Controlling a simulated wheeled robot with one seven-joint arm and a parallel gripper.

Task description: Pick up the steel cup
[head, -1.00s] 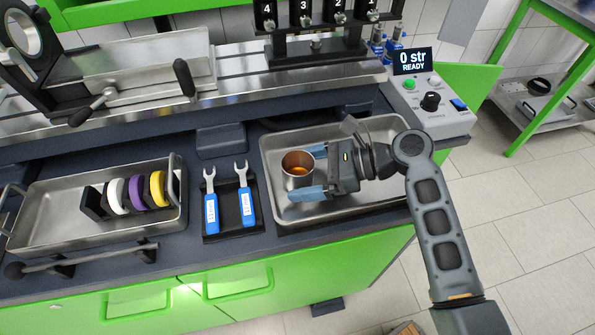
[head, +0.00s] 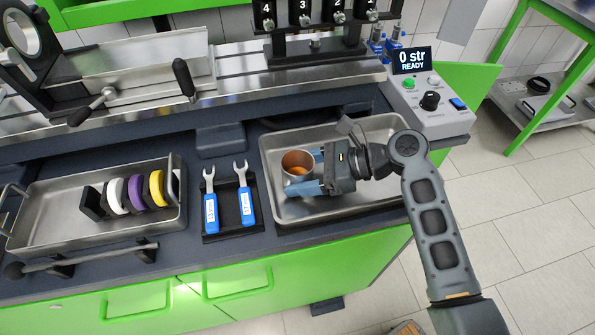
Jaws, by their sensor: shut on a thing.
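The steel cup (head: 297,164) stands upright in the left part of the steel tray (head: 392,132), with something orange-brown inside it. My gripper (head: 309,170) reaches in from the right, with its blue fingers on either side of the cup. It is shut on the cup. The near finger hides part of the cup's lower front. I cannot tell whether the cup's base touches the tray floor.
Two blue-handled wrenches (head: 228,205) lie in a black holder left of the tray. A second tray (head: 45,232) holds several coloured rings (head: 137,193). A control box (head: 432,105) reading "0 str READY" stands at the back right. A metal rail runs behind.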

